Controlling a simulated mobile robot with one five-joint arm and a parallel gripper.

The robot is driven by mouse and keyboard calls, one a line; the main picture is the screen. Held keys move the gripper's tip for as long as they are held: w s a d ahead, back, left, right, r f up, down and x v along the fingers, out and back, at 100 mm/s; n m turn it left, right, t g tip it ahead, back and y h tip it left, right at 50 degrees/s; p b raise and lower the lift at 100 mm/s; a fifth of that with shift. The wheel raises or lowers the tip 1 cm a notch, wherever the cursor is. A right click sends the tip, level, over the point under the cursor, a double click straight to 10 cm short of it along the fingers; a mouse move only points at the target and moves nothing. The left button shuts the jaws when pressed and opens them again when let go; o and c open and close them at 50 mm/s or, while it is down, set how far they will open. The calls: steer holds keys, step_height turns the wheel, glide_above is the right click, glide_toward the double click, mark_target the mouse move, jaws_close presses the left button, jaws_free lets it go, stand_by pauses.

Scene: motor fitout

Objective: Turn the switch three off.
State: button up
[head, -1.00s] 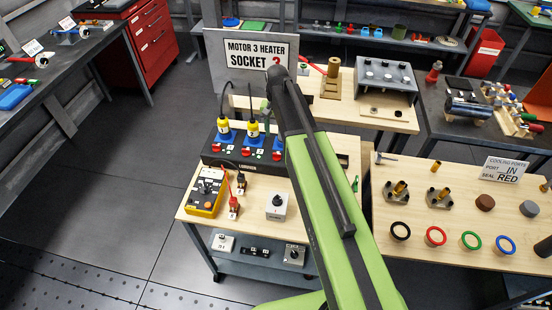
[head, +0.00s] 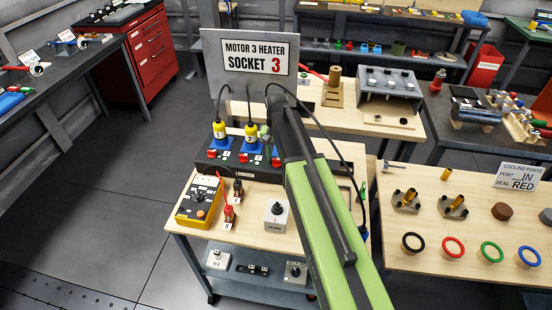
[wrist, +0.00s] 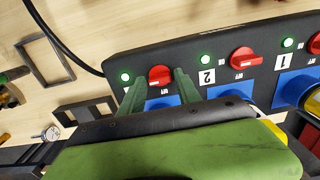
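The black socket bar (head: 225,166) lies on the wooden bench with a row of blue sockets and red switches. In the wrist view the bar (wrist: 215,55) appears upside down, with labels 1 and 2 readable. The leftmost red switch there, switch three (wrist: 160,75), sits beside a lit green lamp (wrist: 125,77). My gripper (wrist: 160,80) is open, its two green fingers on either side of this red knob. I cannot tell whether they touch it. The number by this switch is hidden by my gripper. In the head view my arm covers most of that end.
Yellow plugs 1 (head: 219,132) and 2 (head: 250,132) stand upright in their sockets, with black cables rising. A yellow meter (head: 199,203) and a grey switch box (head: 276,214) lie in front. A sign reading "Motor 3 heater socket 3" (head: 254,58) stands behind.

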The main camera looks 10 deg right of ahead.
jaws_close()
steer(key=n, duration=0.8)
steer(key=shift+n, duration=0.3)
steer(key=n, duration=0.9)
stand_by(0.6)
